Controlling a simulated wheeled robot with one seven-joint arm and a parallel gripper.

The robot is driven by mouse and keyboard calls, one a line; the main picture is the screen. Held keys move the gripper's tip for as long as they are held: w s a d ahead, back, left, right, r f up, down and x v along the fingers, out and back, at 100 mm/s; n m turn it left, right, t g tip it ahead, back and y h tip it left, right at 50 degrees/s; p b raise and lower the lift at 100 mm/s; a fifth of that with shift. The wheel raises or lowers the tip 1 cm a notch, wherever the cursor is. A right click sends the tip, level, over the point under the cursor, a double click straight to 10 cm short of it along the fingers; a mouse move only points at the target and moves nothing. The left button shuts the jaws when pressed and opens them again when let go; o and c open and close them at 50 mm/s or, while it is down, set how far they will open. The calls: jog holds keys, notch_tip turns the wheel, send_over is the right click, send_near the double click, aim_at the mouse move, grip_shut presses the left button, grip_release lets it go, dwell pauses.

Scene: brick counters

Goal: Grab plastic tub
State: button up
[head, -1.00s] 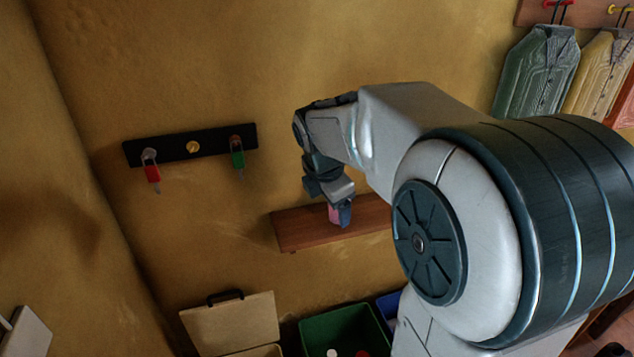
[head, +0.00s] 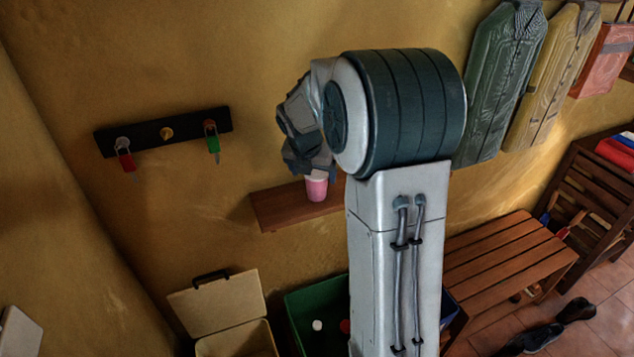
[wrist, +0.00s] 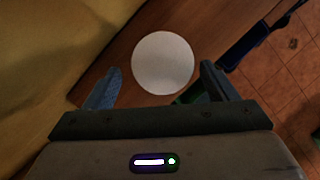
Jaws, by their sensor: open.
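The plastic tub is a small pink tub (head: 316,188) with a pale top, standing upright on the brown wall shelf (head: 277,207) in the head view. In the wrist view its round white top (wrist: 162,63) shows from above, just beyond the fingertips and roughly midway between them. My gripper (wrist: 158,80) is open, with one finger on each side of the tub's top in the picture. In the head view my gripper is at the tub's upper end, and my arm hides part of the shelf. I cannot tell whether a finger touches the tub.
Below are an open beige bin (head: 222,297) and a green crate (head: 301,300). A slatted bench (head: 505,258) stands at right, with shoes (head: 548,332) on the floor.

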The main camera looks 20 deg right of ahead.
jog(key=shift+d+p+x, duration=0.15)
jog(key=shift+p+x, duration=0.1)
jog(key=shift+x, duration=1.1)
jog(key=shift+d+p+x, duration=0.15)
jog(key=shift+p+x, duration=0.1)
jog(key=shift+x, duration=1.15)
jog(key=shift+r, duration=0.1)
jog(key=c, duration=0.9)
